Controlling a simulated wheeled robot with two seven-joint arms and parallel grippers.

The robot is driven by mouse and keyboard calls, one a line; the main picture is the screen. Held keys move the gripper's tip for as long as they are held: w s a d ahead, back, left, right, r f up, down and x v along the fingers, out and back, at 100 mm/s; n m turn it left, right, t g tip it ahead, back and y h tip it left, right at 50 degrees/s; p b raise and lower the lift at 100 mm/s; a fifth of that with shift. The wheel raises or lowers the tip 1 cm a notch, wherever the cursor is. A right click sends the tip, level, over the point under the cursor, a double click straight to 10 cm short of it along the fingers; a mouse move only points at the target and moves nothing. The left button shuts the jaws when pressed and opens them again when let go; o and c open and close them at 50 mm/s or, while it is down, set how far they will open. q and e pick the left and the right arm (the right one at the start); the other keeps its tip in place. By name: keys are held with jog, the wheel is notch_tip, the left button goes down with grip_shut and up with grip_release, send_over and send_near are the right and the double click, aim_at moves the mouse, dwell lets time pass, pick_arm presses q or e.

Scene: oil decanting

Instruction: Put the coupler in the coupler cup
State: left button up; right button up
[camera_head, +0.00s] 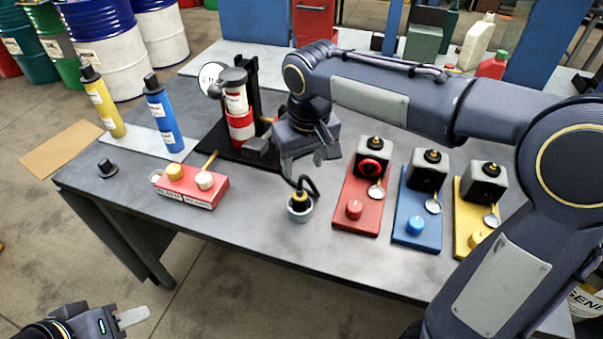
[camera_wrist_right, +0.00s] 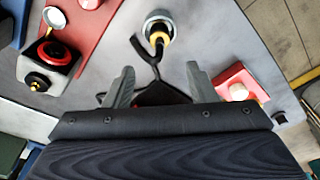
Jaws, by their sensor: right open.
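The coupler (camera_head: 299,197), black with a yellow band and a black hose, sits upright in the round grey coupler cup (camera_head: 300,214) near the table's front edge. In the right wrist view the coupler (camera_wrist_right: 158,36) shows inside the cup's pale rim (camera_wrist_right: 148,17), beyond my fingertips. My right gripper (camera_head: 306,163) is open, with its fingers apart and empty. It is behind the coupler, and in its wrist view (camera_wrist_right: 160,72) the hose runs down between the fingers. My left gripper (camera_head: 122,318) is low at the left, off the table; its jaw opening is unclear.
Red (camera_head: 343,220), blue (camera_head: 403,232) and yellow (camera_head: 461,238) plates with black-and-grey units stand to the right. A red block with knobs (camera_head: 207,193) is to the left. Behind are a red-and-white cylinder on a black stand (camera_head: 242,128) and yellow (camera_head: 103,107) and blue (camera_head: 163,120) bottles.

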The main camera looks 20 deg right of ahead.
jog(key=s+d+m+t+y, duration=0.1)
jog(key=s+d+m+y, duration=0.1)
jog(key=s+d, duration=0.7)
jog(key=s+a+f+m+t, duration=0.1)
jog(key=s+f, duration=0.1)
jog(key=s, duration=0.3)
jog(key=s+f+m+t+y, duration=0.1)
jog(key=s+f, duration=0.2)
jog(key=s, duration=0.3)
jog(key=shift+s+a+f+t, duration=0.2)
jog(key=shift+s+a+t, duration=0.05)
jog(key=shift+a+t, duration=0.15)
jog(key=shift+o, duration=0.2)
